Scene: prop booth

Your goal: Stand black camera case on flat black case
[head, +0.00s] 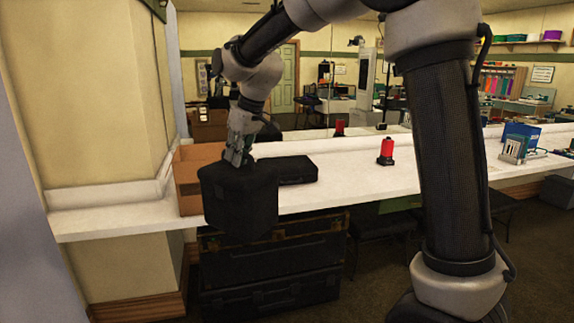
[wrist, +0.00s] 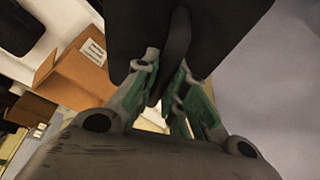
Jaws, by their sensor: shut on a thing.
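The black camera case (head: 238,199) hangs upright from my gripper (head: 238,158) in the head view, in front of the white counter's edge at the left. In the wrist view the camera case (wrist: 215,25) fills the top middle, and my gripper (wrist: 168,100) is shut on its top part. The flat black case (head: 289,170) lies on the counter just behind and to the right of the camera case, partly hidden by it. A dark shape at the top left of the wrist view may be the flat case; I cannot tell for sure.
An open cardboard box (head: 192,177) stands on the white counter (head: 350,185) left of the cases; it also shows in the wrist view (wrist: 75,68). A red and black object (head: 386,152) stands farther right. Large black cases (head: 268,272) are stacked below the counter.

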